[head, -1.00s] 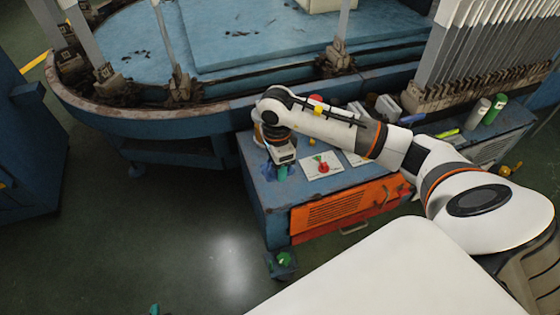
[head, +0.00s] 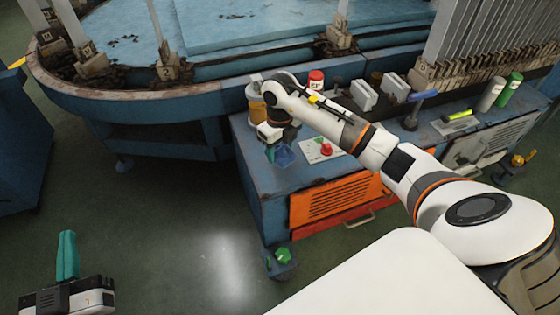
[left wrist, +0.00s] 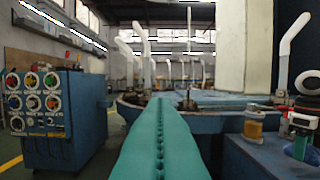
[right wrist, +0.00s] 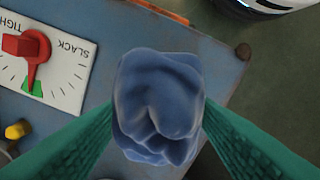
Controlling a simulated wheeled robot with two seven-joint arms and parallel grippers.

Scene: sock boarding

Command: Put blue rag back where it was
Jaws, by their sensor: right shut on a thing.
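The blue rag (right wrist: 158,105) is a crumpled bundle between the green fingers of my right gripper (right wrist: 160,118), which is shut on it. In the head view the rag (head: 284,155) shows just beside the fingertips of my right gripper (head: 273,153), over the left end of the blue bench top. I cannot tell whether the rag touches the bench. My left gripper (head: 67,255) is at the lower left of the head view, away from the bench. Its green fingers (left wrist: 160,140) are together and empty in the left wrist view.
The bench (head: 250,165) carries a dial card with a red pointer (head: 326,149), an amber jar (head: 258,108), a red-capped pot (head: 316,80), a blue-handled tool (head: 422,97) and two cylinders (head: 508,90). The round machine (head: 130,125) stands behind.

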